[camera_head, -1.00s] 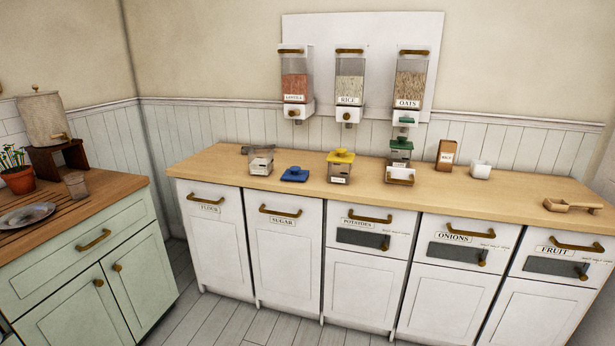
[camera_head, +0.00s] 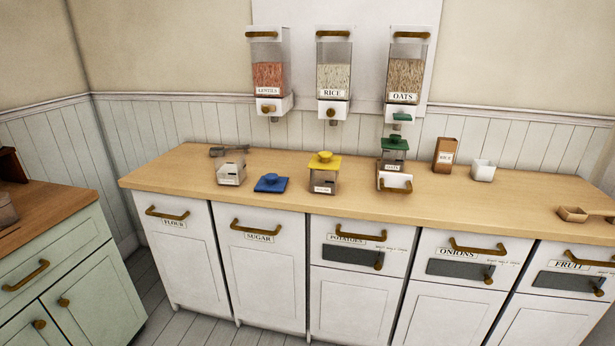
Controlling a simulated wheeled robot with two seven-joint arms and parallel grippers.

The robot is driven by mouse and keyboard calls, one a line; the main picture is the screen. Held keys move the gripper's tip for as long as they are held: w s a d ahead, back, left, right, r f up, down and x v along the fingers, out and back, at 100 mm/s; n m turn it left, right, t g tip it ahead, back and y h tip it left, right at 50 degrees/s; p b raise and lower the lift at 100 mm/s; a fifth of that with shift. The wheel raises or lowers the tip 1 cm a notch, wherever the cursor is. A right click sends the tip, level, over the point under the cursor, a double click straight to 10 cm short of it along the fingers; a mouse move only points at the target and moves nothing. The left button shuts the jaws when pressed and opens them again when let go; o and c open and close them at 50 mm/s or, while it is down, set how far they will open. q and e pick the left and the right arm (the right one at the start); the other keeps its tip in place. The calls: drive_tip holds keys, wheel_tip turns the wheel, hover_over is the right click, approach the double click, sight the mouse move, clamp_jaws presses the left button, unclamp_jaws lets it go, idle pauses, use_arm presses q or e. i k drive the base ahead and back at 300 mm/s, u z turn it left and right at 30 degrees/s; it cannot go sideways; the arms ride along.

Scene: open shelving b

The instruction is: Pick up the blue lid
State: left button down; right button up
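The blue lid (camera_head: 271,183) lies flat on the wooden counter, knob up, above the sugar cabinet. An open-looking clear jar with a label (camera_head: 231,173) stands just left of it, with no lid on top. A jar with a yellow lid (camera_head: 324,161) stands to its right. Neither of my grippers shows in the head view.
The wooden counter (camera_head: 520,205) also holds a jar with a green lid (camera_head: 394,144), a small white box, a brown box (camera_head: 444,154), a white cup (camera_head: 482,170) and a wooden scoop (camera_head: 573,214). A dark scoop (camera_head: 230,151) lies at the back left. Dispensers hang above. A green cabinet (camera_head: 50,270) stands left.

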sight(271, 182)
drive_tip(key=u, duration=0.15)
drive_tip(key=i, duration=0.7)
drive_tip(key=u, duration=1)
drive_tip(key=i, duration=0.4)
drive_tip(key=u, duration=0.45)
